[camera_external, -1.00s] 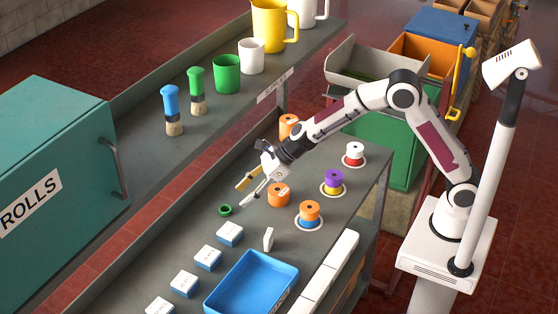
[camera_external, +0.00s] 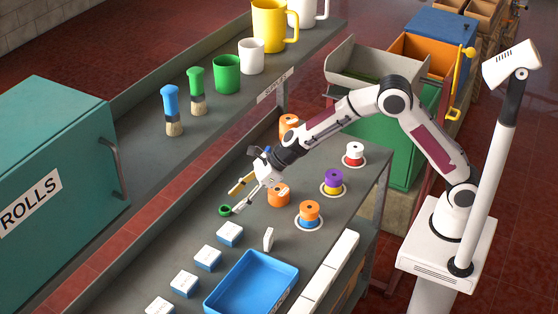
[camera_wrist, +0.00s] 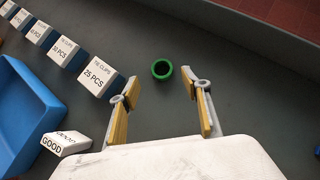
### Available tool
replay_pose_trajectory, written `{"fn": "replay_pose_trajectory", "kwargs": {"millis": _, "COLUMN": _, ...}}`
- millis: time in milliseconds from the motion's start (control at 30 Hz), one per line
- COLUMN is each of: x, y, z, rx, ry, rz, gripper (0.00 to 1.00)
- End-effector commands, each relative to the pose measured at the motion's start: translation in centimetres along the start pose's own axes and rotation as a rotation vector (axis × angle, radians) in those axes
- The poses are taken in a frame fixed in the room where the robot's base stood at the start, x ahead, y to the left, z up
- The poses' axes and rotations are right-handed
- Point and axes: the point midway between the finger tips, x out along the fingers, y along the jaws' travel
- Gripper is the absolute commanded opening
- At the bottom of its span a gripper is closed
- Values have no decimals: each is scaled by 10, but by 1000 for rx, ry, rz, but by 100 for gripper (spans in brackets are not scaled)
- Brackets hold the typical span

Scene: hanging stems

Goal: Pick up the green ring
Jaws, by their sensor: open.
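The green ring (camera_external: 225,210) is small and dark green and lies on the grey bench (camera_external: 190,245). In the wrist view the ring (camera_wrist: 161,69) lies beyond my fingertips, roughly centred between them. My gripper (camera_wrist: 160,88) is open and empty, with one yellow-padded finger on each side. In the external view my gripper (camera_external: 236,197) reaches down to the left, its fingertips close to the ring. I cannot tell whether a fingertip touches the ring there; the wrist view shows the ring apart from both fingers.
An orange spool (camera_external: 278,195) stands close beside my gripper. White-and-blue clip boxes (camera_external: 229,234) line the bench front, near a blue tray (camera_external: 214,301) and a small white "GOOD" block (camera_wrist: 66,142). More spools (camera_external: 309,213) stand to the right.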

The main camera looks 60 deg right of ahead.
Motion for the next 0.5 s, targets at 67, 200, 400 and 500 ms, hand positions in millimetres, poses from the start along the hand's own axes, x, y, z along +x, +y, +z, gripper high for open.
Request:
{"fn": "replay_pose_trajectory", "kwargs": {"millis": 67, "x": 7, "y": -1, "z": 1, "rx": 0, "ry": 0, "rz": 0, "gripper": 48}}
{"fn": "replay_pose_trajectory", "kwargs": {"millis": 200, "x": 20, "y": -3, "z": 2, "rx": 0, "ry": 0, "rz": 0, "gripper": 48}}
{"fn": "replay_pose_trajectory", "kwargs": {"millis": 400, "x": 36, "y": -4, "z": 2, "rx": 0, "ry": 1, "rz": 0, "gripper": 48}}
{"fn": "replay_pose_trajectory", "kwargs": {"millis": 500, "x": 41, "y": -4, "z": 3, "rx": -1, "ry": -1, "rz": 0, "gripper": 48}}
